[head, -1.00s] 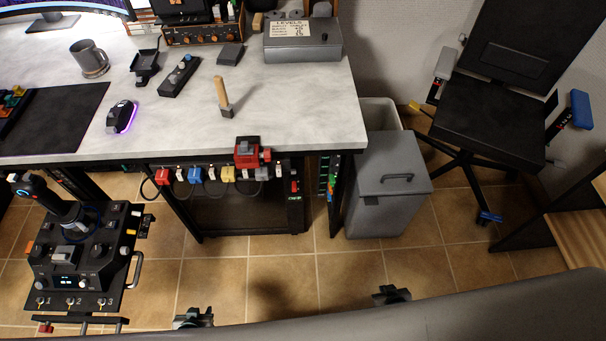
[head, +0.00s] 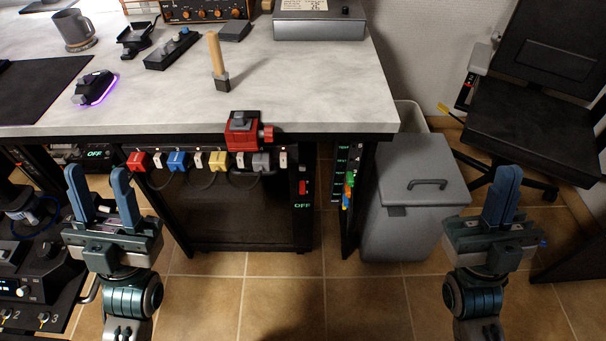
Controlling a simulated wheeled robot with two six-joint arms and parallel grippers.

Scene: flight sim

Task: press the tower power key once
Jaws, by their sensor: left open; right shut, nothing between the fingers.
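A dark computer tower (head: 230,222) with a glassy side stands under the desk. On its narrow front strip is a small red key (head: 303,187), with a lit green OFF sign (head: 303,206) just below it. I take this red key to be the power key; its label is too small to read. My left gripper (head: 98,172) is open and empty, fingers pointing up, left of the tower. My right gripper (head: 500,180) is shut and empty, well right of the tower, in front of the bin and chair. Neither touches the key.
The desk (head: 310,100) overhangs the tower. A red clamp (head: 241,134) and several coloured plugs (head: 178,161) with cables hang along its front edge. Another OFF sign (head: 95,154) is at left. A grey bin (head: 415,190) stands right of the tower. The floor in front is clear.

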